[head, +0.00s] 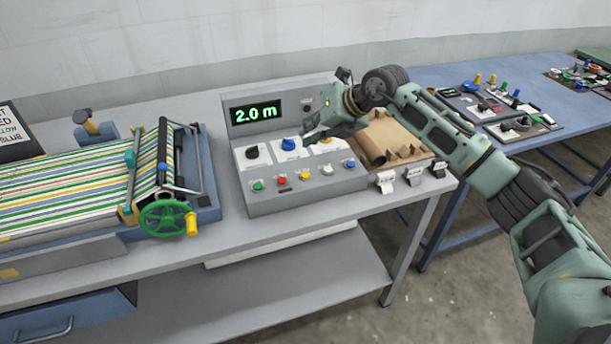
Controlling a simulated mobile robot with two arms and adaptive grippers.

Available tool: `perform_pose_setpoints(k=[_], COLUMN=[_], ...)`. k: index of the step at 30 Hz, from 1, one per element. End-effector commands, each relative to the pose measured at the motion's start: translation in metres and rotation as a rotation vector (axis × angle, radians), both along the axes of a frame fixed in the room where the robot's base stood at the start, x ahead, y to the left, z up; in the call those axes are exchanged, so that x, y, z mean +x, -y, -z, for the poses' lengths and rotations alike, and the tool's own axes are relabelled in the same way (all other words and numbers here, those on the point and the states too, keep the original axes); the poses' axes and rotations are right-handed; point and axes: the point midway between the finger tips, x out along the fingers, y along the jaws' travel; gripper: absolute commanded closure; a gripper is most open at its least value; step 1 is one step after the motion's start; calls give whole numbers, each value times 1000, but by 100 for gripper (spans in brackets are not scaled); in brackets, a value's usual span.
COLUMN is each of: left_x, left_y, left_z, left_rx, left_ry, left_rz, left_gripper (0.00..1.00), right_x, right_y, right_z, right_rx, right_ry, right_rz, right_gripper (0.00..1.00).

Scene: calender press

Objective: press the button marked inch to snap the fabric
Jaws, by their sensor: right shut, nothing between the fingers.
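A grey control console (290,202) stands on the table with a lit display (256,112) reading 2.0 m. Its sloped face carries a black knob (252,152), a blue knob (289,144) and a yellow knob (326,139). Below them is a row of small buttons, among them green (257,186), red (281,181), yellow (305,175), white (328,169) and blue (350,164). Their labels are too small to read, so I cannot tell which is marked inch. My right gripper (312,138) is shut and empty above the console, near the blue and yellow knobs. My left gripper is not in view.
Striped fabric (70,190) lies on a press at the left, with a green handwheel (163,219). A blue table (430,84) with more panels stands behind right.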

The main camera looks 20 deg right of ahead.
Motion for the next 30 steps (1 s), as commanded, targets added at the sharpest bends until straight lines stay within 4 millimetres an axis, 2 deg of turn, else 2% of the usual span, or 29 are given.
perform_pose_setpoints(k=[9, 15, 20, 30], left_x=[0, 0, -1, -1], left_y=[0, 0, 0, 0], left_z=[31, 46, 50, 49], left_rx=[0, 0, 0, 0], left_ry=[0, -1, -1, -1], left_rz=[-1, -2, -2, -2], left_gripper=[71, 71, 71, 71], right_x=[0, 0, 0, 0], right_y=[0, 0, 0, 0], right_z=[48, 71, 78, 77], right_rx=[0, 0, -1, 1], right_ry=[-2, 0, 0, 0], right_rz=[0, 0, -1, -1], right_gripper=[100, 100, 100, 100])
